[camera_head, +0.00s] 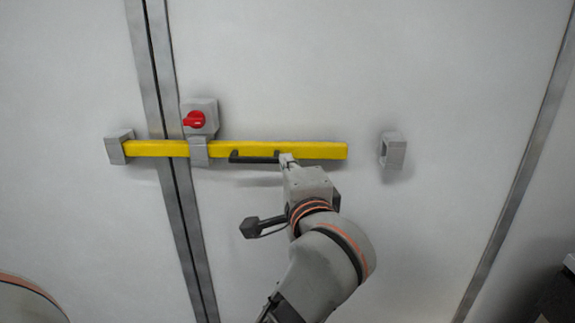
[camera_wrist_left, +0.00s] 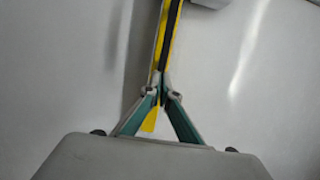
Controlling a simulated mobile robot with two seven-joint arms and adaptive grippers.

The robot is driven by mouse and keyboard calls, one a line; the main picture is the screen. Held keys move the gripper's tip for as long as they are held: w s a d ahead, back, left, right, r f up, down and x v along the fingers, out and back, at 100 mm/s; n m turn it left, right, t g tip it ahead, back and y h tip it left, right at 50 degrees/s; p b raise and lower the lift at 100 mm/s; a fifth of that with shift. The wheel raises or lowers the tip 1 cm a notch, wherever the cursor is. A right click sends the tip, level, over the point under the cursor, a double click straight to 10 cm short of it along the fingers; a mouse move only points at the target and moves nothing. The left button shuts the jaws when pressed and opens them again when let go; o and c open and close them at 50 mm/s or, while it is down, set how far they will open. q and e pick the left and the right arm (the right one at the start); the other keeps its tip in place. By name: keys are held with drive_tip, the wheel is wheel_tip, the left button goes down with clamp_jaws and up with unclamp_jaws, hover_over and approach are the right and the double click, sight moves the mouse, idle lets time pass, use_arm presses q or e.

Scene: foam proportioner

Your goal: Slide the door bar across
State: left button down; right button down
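The yellow door bar (camera_head: 318,150) lies level across the door seam. Its left end sits in a left bracket (camera_head: 119,147), and it passes through a middle bracket (camera_head: 199,153). Its right end is free, apart from the empty right bracket (camera_head: 393,151). A black handle (camera_head: 252,157) runs along the bar's front; it also shows in the left wrist view (camera_wrist_left: 173,32). My left gripper (camera_head: 286,159) is at the handle's right end. In the wrist view its fingers (camera_wrist_left: 163,94) are closed in on the handle from both sides. My right gripper is not in view.
A grey box with a red knob (camera_head: 195,119) sits just above the middle bracket. Metal strips (camera_head: 170,150) run down the door seam, and another strip (camera_head: 520,160) is at right. The white panel between the bar's right end and the right bracket is clear.

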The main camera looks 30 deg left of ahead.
use_arm(q)
drive_tip(key=shift+s+a, duration=0.1)
drive_tip(key=shift+a, duration=0.05)
drive_tip(key=shift+r, duration=0.15)
wheel_tip(320, 180, up, 10)
idle(0.5)
idle(0.4)
